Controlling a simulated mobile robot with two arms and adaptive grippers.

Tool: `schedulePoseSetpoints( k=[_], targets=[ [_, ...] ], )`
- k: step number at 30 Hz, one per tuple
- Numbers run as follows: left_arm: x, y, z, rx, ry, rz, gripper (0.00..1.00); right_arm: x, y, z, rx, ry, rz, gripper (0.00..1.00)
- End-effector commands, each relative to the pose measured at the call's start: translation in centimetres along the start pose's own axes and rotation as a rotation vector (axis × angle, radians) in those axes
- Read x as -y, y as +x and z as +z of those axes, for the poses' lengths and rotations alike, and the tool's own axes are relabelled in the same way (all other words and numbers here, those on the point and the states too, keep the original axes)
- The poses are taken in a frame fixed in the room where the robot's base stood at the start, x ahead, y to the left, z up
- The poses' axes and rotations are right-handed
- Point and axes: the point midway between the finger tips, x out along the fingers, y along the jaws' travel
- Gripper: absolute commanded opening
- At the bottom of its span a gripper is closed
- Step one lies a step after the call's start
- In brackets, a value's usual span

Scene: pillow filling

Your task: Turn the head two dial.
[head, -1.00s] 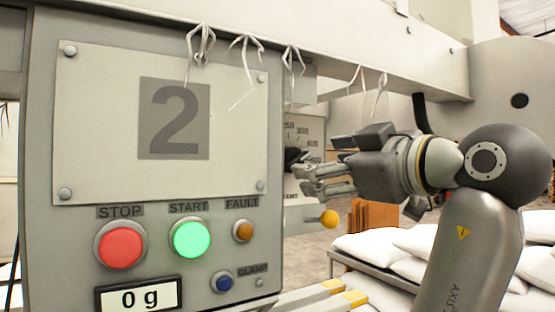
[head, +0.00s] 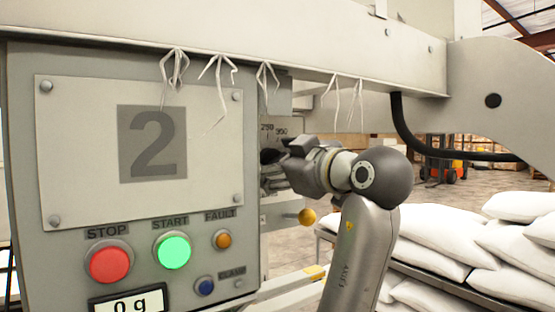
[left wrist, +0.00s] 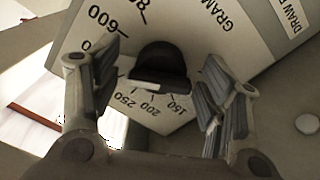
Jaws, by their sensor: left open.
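The head two panel (head: 70,200) fills the left of the head view and bears a large "2". Its dial is a black knob (left wrist: 160,65) on a pale plate (left wrist: 160,118) marked in grams, with 150, 200, 250 and 600 legible in the left wrist view. My left gripper (head: 288,165) is at the dial, on the panel's right side. In the left wrist view its open fingers (left wrist: 163,75) stand on either side of the knob, apart from it. In the head view the gripper hides most of the dial. My right gripper is not in view.
The panel has a red STOP button (head: 108,261), a lit green START button (head: 174,251) and a "0 g" display (head: 130,304). White pillows (head: 430,240) are stacked at right, with a forklift (head: 443,165) behind.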

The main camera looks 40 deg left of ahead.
Motion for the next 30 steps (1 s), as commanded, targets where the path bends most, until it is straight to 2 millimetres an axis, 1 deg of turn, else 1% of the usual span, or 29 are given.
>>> schedulePoseSetpoints(
  k=[2,6,13,22,26,30],
  targets=[
    [0.0,0.0,0.0,0.000,0.000,-0.001,0.68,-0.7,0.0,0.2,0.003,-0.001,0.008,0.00],
    [0.0,0.0,0.0,0.000,0.001,-0.001,0.51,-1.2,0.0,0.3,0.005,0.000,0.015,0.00],
    [0.0,0.0,0.0,0.000,0.000,-0.001,0.22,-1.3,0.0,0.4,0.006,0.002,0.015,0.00],
    [0.1,-0.1,0.1,0.001,-0.036,0.000,0.21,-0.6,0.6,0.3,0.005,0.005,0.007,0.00],
    [0.1,-0.1,0.3,0.002,-0.094,0.001,0.21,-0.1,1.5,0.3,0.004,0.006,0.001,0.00],
    [0.2,-0.1,0.4,0.002,-0.194,0.001,0.21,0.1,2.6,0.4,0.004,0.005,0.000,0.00]
  ],
)
